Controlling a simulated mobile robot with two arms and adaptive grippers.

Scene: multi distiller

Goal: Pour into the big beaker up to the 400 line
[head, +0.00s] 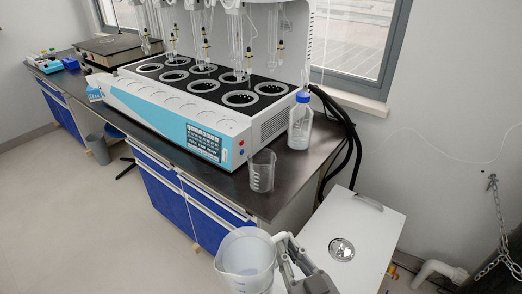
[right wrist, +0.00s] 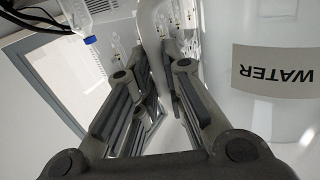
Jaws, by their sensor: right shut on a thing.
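A clear glass beaker (head: 262,172) with white graduation marks stands upright on the dark counter near its front right corner. It looks empty. My right gripper (head: 283,243) is shut on the handle of a large translucent pitcher (head: 243,258). The pitcher is held roughly upright in front of the counter, apart from and below the beaker in the picture. Its wide opening faces up; its liquid level is unclear. In the right wrist view the fingers (right wrist: 158,75) close around the pale handle, and the pitcher's WATER label (right wrist: 273,72) shows upside down. My left gripper is out of view.
A blue-capped bottle (head: 300,122) stands just behind the beaker. The large distiller (head: 200,115) with glassware fills the counter to the left. A white cabinet (head: 350,235) with a handle stands at the right. Black hoses (head: 350,140) hang off the counter's right end.

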